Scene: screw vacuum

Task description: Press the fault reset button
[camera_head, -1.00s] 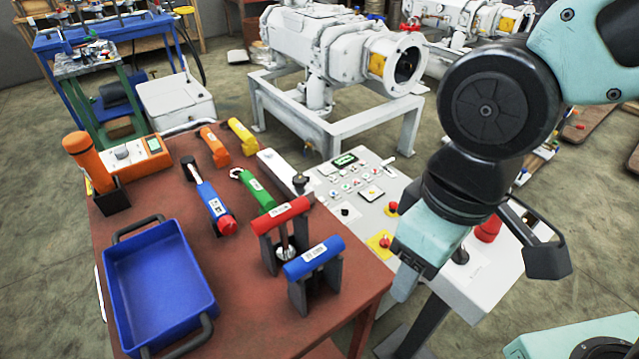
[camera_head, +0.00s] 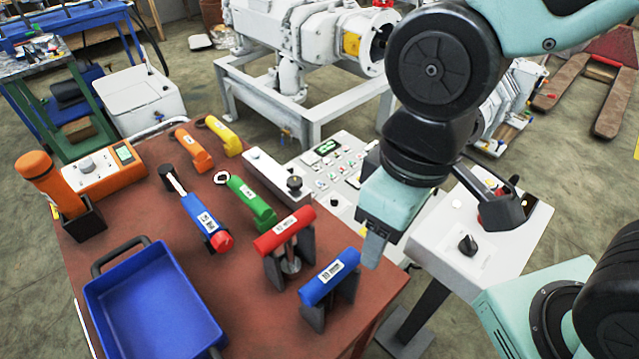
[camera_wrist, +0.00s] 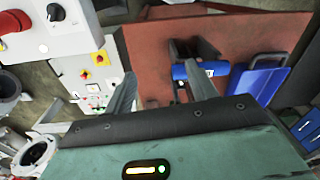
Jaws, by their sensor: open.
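The control panel (camera_head: 345,160) stands beyond the right side of the red-brown table, with several small buttons and a green display (camera_head: 327,146). My arm hides its right part. In the wrist view the panel (camera_wrist: 85,70) is left of my fingers, showing yellow plates with red knobs (camera_wrist: 99,60) and small coloured buttons (camera_wrist: 97,102). I cannot tell which button is the fault reset. My gripper (camera_head: 374,245) points down near the table's right edge, by the blue-handled tool (camera_head: 330,276). In the wrist view my gripper (camera_wrist: 163,88) has its fingers spread, with nothing between them.
A white box (camera_head: 480,230) with a black knob (camera_head: 467,245) stands right of my gripper. The table (camera_head: 240,290) holds a blue tray (camera_head: 150,305), a red-handled tool (camera_head: 284,230), a green tool (camera_head: 250,203) and an orange meter (camera_head: 105,170). A white pump (camera_head: 300,50) stands behind.

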